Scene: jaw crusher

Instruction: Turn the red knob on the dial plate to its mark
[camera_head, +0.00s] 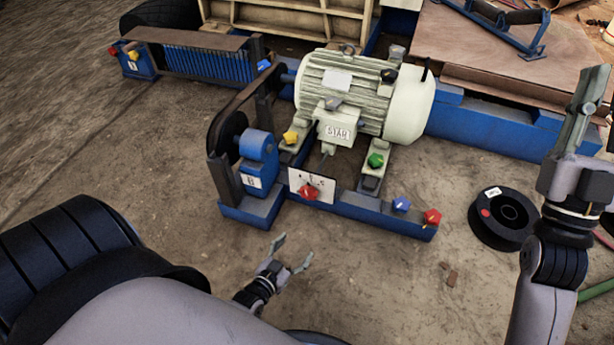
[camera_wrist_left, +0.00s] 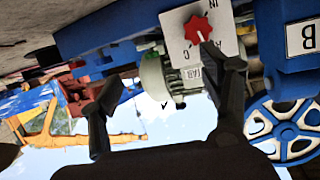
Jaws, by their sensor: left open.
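The red knob (camera_head: 308,191) sits on the white dial plate (camera_head: 325,183), upright on the blue base frame in front of the motor. In the left wrist view the red knob (camera_wrist_left: 198,29) shows near the top, on the lettered dial plate (camera_wrist_left: 178,48). A pale line shows on the knob, but I cannot tell which mark it meets. My left gripper (camera_head: 292,251) is open and empty, in front of and below the plate, apart from the knob. Its spread fingers also show in the left wrist view (camera_wrist_left: 166,72). My right gripper (camera_head: 592,112) is at the right edge, partly cut off.
The grey motor (camera_head: 355,90) stands behind the plate. Yellow (camera_head: 291,137), green (camera_head: 375,160), blue (camera_head: 401,203) and another red knob (camera_head: 432,216) are nearby. A black spool (camera_head: 503,216) lies at right. The ground before the blue frame is mostly clear.

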